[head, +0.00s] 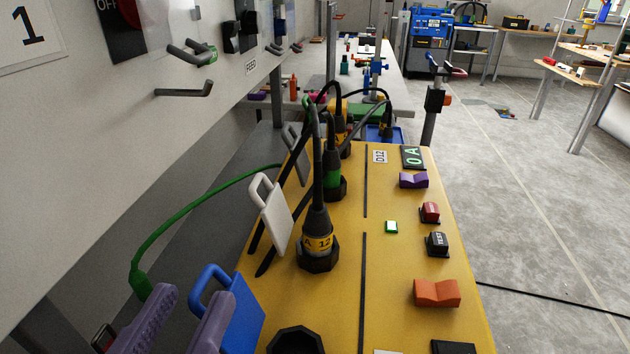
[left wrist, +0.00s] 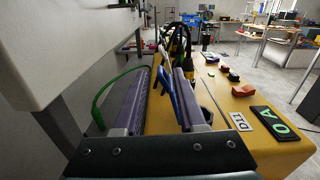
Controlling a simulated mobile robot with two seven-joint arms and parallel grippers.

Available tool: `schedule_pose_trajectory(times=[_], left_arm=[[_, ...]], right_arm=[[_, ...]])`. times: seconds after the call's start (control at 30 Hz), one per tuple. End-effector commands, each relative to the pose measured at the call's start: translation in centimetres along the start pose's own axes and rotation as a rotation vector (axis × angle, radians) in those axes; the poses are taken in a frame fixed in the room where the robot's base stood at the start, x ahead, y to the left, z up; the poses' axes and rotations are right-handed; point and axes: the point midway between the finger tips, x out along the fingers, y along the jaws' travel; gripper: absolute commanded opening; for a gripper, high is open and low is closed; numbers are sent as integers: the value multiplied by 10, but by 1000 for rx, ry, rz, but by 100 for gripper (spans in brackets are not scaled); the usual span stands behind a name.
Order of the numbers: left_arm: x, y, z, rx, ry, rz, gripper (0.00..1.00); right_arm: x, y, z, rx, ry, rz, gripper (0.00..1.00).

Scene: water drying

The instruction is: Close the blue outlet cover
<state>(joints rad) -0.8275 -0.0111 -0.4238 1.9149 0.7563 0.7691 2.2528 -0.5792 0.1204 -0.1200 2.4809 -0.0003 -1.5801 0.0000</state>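The blue outlet cover (head: 246,318) stands raised on the left side of the yellow panel, with its loop handle up and leaning left. A black octagonal outlet (head: 296,341) with no plug showing sits just right of it, cut off by the lower edge. My left gripper (head: 198,294) is open, its two purple fingers apart, at the cover's left side near the handle. In the left wrist view the blue cover (left wrist: 167,84) shows between the fingers, toward the right one. Whether a finger touches it I cannot tell. My right gripper is not in view.
The yellow panel (head: 395,275) also bears a raised white cover (head: 272,215), black plugs with upright cables (head: 317,230), and orange, red and purple switches. A grey wall cabinet (head: 130,130) overhangs the left, and a green cable (head: 195,195) loops below it.

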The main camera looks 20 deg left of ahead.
Motion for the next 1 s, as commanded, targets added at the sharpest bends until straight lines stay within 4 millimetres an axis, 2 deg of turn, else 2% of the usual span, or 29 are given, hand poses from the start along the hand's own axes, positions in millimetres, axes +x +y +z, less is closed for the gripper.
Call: schedule_pose_trajectory(times=[0.1,0.3,0.47,0.7,1.0], left_arm=[[25,0,4,-1,-4,3,40],[55,0,2,0,-2,0,40],[65,0,1,1,0,-1,40],[65,0,0,1,0,-1,40],[65,0,0,2,1,-2,7]], right_arm=[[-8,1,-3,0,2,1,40],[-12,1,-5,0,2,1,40],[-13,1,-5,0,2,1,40],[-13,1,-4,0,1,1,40],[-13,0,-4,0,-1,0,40]])
